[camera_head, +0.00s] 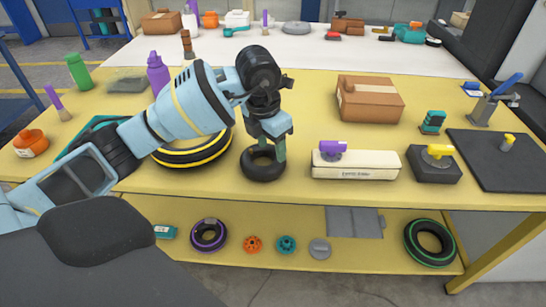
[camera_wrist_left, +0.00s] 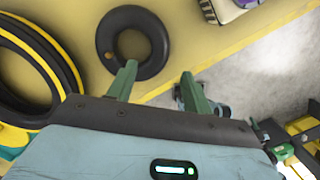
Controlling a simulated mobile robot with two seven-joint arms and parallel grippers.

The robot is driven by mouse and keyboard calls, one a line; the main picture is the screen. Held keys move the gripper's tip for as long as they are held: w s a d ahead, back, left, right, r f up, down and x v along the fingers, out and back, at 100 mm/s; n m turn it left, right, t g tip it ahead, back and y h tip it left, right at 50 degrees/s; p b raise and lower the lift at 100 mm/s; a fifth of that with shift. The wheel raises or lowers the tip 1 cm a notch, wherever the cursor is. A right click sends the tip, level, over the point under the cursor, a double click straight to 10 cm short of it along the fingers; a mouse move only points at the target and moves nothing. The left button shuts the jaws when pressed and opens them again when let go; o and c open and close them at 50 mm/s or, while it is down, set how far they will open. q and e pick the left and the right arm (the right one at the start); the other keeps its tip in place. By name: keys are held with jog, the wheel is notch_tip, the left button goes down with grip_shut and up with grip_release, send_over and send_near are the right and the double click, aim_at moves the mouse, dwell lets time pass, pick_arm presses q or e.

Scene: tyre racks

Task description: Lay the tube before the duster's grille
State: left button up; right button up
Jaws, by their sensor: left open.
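The tube, a plump black ring (camera_head: 262,173), lies flat on the yellow bench near its front edge. It shows whole in the left wrist view (camera_wrist_left: 157,38). My left gripper (camera_head: 272,150) points down at it, jaws apart and empty. In the left wrist view my left gripper (camera_wrist_left: 158,72) has one green finger overlapping the tube's rim and the other right of it, over the bench edge. I cannot tell whether they touch. A long cream box (camera_head: 352,166) with a purple part on top stands right of the tube. It may be the duster; its label and any grille are unclear.
A yellow-striped tyre (camera_head: 190,158) lies left of the tube, partly behind my arm. A cardboard box (camera_head: 369,101) stands behind the cream box. A dark block with a yellow knob (camera_head: 435,160) and a black mat (camera_head: 500,160) are farther right. A narrow bare strip runs before the cream box.

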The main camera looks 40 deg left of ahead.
pick_arm(q)
jog(key=shift+s+a+r, duration=0.1)
jog(key=shift+s+r, duration=0.1)
jog(key=shift+r, duration=0.9)
jog(key=shift+s+r, duration=0.15)
jog(key=shift+r, duration=0.9)
jog(key=s+d+f+n+t+h, duration=0.1)
jog(key=s+d+f+n+h, duration=0.2)
jog(key=s+d+h, duration=0.4)
jog(key=s+d+f+n+t+h, duration=0.1)
jog(key=s+d+f+n+h, duration=0.15)
jog(key=d+h, duration=0.55)
jog(key=s+d+f+n+t+h, duration=0.1)
jog(key=s+d+f+n+h, duration=0.25)
jog(key=d, duration=0.65)
jog(key=s+a+f+n+t+y, duration=0.3)
jog(key=a+f+n+t+y, duration=0.25)
jog(key=n, duration=0.45)
jog(key=s+a+f+n+t+y, duration=0.3)
jog(key=f+n+t+y, duration=0.25)
jog(key=f+n, duration=0.4)
jog(key=s+a+f+n+g+y, duration=0.2)
jog(key=s+f, duration=0.4)
jog(key=s, duration=0.5)
jog(key=s+a+f+n+g+y, duration=0.3)
jog(key=s+f+n+g, duration=0.3)
jog(key=s, duration=0.6)
jog(key=shift+f+n+g+y, duration=0.25)
jog(key=shift+n+g+y, duration=0.15)
jog(key=shift+g, duration=0.2)
